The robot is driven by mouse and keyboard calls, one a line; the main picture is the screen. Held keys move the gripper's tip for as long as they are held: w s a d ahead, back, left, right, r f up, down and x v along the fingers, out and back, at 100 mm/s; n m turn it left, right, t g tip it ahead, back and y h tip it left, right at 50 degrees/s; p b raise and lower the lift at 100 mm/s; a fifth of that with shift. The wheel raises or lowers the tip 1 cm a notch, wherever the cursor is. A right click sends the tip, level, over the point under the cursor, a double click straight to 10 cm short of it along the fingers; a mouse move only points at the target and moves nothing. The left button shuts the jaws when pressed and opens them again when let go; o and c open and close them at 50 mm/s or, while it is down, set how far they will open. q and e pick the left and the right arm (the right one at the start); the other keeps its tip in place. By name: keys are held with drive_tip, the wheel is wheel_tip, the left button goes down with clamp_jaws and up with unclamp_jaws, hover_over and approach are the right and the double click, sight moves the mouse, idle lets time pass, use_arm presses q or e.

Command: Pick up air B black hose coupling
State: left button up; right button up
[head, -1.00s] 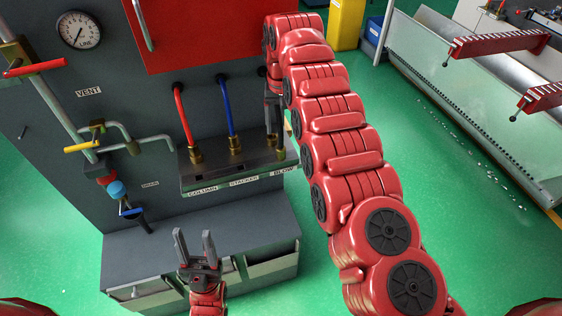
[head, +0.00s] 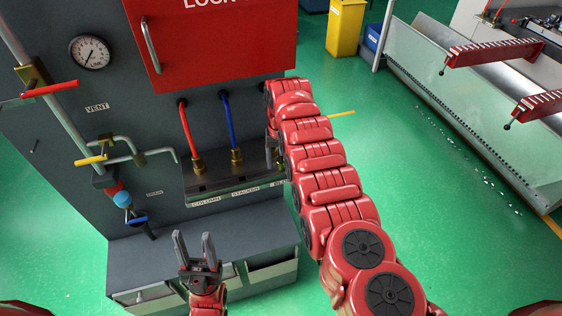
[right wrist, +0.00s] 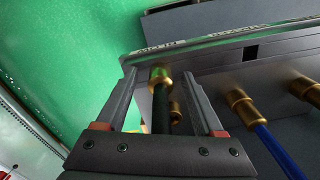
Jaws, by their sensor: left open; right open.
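The black hose (right wrist: 161,108) with its brass coupling (right wrist: 160,76) shows in the right wrist view, between the two fingers of my right gripper (right wrist: 159,80). The fingers are open, one on each side, with visible gaps to the hose; the coupling is near the fingertips. In the head view my right arm hides the black hose and most of the right gripper. My left gripper (head: 196,244) is open and empty, pointing up in front of the lower cabinet.
A red hose (head: 186,125) and a blue hose (head: 229,120) end in brass couplings on the labelled shelf (head: 230,192). The blue hose's coupling (right wrist: 240,103) is right of my right gripper. A red cabinet (head: 215,45) is above.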

clamp_jaws()
drive_tip(key=shift+r, duration=0.1)
idle(0.3)
